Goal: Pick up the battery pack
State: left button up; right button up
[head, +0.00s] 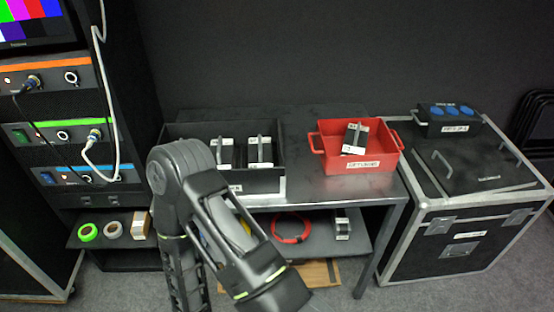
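Several black blocks with white labels and grey handles look like battery packs. One pack (355,138) leans tilted inside the red bin (358,178) on the metal table. Two more packs (223,152) (261,150) stand side by side in the black tray (262,181) at the table's left. A similar, smaller-looking block (342,226) sits on the lower shelf. I cannot tell which one is meant. One of my arms crosses in front of the tray's left part, bent at the top, with its forearm pointing down right. Neither gripper shows.
The metal table (305,165) has bare top between tray and bin. A red cable ring (291,228) lies on its lower shelf. A black flight case (450,235) stands right, with a blue-socketed box (448,123) on it. An equipment rack (70,135) with hanging cables stands left.

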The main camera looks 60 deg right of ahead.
aim_at(223, 151)
jog(key=z, duration=1.55)
jog(key=i+j, duration=0.25)
jog(key=j, duration=0.15)
jog(key=i+j, duration=0.2)
jog(key=j, duration=0.15)
jog(key=i+j, duration=0.25)
jog(key=j, duration=0.15)
jog(key=i+j, duration=0.45)
jog(key=j, duration=0.3)
jog(key=j+z, duration=0.15)
jog(key=j, duration=0.15)
jog(key=i+l+u, duration=0.1)
jog(key=i+l, duration=0.15)
jog(key=l, duration=0.15)
